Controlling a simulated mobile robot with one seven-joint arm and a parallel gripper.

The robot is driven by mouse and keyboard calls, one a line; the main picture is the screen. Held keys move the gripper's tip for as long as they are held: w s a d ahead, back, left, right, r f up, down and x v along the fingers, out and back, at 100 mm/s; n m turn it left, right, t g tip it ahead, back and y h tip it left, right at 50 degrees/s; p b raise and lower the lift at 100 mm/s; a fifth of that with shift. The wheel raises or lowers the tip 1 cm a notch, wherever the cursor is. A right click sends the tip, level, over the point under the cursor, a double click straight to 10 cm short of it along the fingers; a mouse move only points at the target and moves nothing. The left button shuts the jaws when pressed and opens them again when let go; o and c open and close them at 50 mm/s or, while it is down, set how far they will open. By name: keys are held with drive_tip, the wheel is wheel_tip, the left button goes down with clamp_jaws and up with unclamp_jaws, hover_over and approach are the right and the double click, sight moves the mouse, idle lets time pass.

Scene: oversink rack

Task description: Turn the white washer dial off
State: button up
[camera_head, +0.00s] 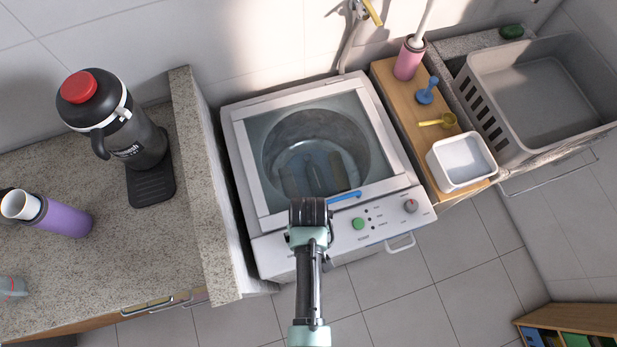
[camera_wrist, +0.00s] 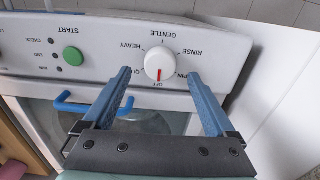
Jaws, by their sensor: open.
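The white washer (camera_head: 245,160) stands in the middle of the head view, with its control panel along the front edge. In the wrist view the panel appears upside down. The white dial (camera_wrist: 154,62) sits right of the green START button (camera_wrist: 72,56). Its red mark lies on the side by the OFF label. My gripper (camera_wrist: 160,76) is open, with one blue finger on each side of the dial; I cannot tell whether they touch it. In the head view my gripper (camera_head: 310,213) covers the left part of the panel and hides this dial.
A blue lid handle (camera_head: 344,196) is close to my gripper. A grey knob (camera_head: 410,206) is at the panel's right end. A stone ledge (camera_head: 205,180) runs along the washer's left. A wooden board (camera_head: 390,85) with a white tub (camera_head: 462,160) is on the right.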

wheel_tip(320, 180, up, 9)
drive_tip(key=shift+b, duration=0.3)
idle(0.5)
